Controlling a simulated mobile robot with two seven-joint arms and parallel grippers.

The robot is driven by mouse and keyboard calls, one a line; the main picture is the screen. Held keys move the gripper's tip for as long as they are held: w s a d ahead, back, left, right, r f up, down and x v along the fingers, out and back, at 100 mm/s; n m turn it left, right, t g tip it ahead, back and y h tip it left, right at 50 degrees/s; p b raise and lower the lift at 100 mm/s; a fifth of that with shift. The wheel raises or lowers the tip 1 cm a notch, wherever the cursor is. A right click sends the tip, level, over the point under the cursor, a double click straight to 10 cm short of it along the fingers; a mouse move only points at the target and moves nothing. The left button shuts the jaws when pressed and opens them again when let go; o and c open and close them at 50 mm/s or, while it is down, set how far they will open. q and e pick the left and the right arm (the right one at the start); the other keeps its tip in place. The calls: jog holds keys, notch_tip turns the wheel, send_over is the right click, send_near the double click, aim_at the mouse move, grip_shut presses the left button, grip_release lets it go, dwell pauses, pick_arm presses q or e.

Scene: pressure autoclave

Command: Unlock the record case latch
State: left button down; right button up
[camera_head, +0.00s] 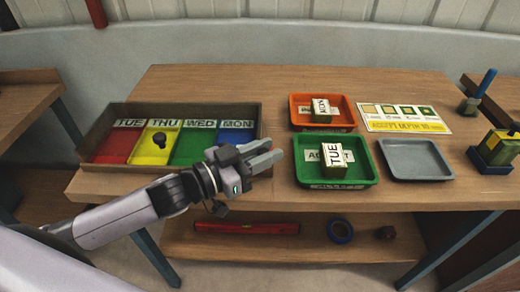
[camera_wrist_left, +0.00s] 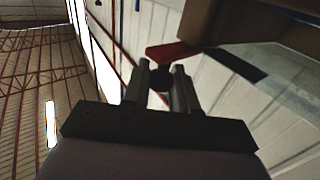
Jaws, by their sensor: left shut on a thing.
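The wooden case (camera_head: 88,147) stands at the left of the table. It has red, yellow, green and blue sections labelled TUE, THU, WED and MON, and a black knob (camera_head: 160,140) shows over the yellow one. My left gripper (camera_head: 279,153) is at the case's front right corner, fingers pointing right, close together. In the left wrist view its fingers (camera_wrist_left: 161,68) are shut on a small dark round part (camera_wrist_left: 159,82). I cannot tell what this part belongs to; the head view hides it. I cannot make out a latch. My right gripper is not in view.
An orange tray (camera_head: 297,121) with a MON block and a green tray (camera_head: 307,178) with a TUE block stand right of the gripper. A grey tray (camera_head: 415,160) is empty. A card (camera_head: 402,118) lies behind it. A lower shelf holds a red bar (camera_head: 247,228).

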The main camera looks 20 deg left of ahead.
pick_arm(q)
jog(key=shift+w+d+r+n+t+y, duration=0.1)
jog(key=shift+d+r+n+t+y, duration=0.35)
jog(key=shift+n+t+y, duration=0.55)
jog(key=shift+y, duration=0.3)
jog(key=shift+w, duration=0.1)
jog(key=shift+r, duration=0.1)
jog(key=c, duration=1)
grip_release()
jog(key=shift+f, duration=0.25)
jog(key=shift+y, duration=0.3)
jog(key=shift+s+a+f, duration=0.15)
jog(key=shift+s+a, duration=0.15)
jog(key=shift+s, duration=0.3)
jog(key=shift+b+v, duration=0.45)
jog(key=shift+v, duration=2.5)
